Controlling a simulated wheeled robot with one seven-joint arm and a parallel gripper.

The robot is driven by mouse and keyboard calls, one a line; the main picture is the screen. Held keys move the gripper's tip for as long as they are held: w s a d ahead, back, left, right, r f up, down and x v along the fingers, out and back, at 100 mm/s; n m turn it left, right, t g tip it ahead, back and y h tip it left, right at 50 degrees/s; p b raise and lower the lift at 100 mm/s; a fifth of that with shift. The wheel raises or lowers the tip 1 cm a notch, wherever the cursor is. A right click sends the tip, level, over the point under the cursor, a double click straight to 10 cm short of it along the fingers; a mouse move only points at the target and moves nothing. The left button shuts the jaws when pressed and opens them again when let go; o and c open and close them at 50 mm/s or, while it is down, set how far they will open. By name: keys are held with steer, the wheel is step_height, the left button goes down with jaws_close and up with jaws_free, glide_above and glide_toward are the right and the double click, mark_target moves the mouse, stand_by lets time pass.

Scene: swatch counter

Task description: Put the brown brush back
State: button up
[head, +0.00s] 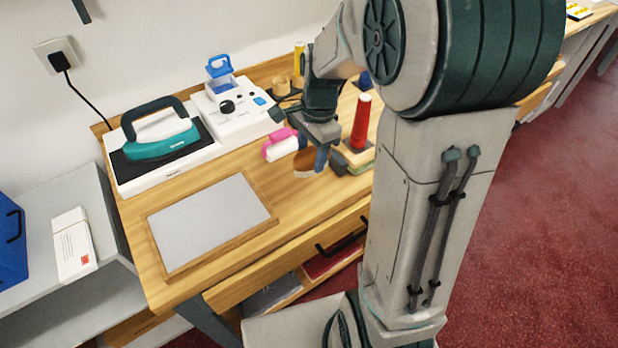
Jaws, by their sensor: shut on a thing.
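My gripper (329,162) points down over the right part of the wooden counter. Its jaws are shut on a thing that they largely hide. A small brown and pale piece (304,166) shows right beside the left fingertip; I take it for the brown brush, but its full shape is hidden. I cannot tell whether it touches the counter. A pink and white roller-like thing (284,146) lies just left of the gripper. A red upright cylinder (361,122) stands on a wooden block just right of it.
A wood-framed grey panel (208,225) lies at the front left. The front drawer (290,262) appears pulled out. My arm hides the counter's right end.

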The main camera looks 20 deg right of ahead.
step_height(320, 180, down, 8)
steer(key=shift+r, duration=0.1)
stand_by(0.4)
steer(key=shift+f, duration=0.2)
steer(key=o, duration=0.9)
steer(key=shift+o, duration=0.2)
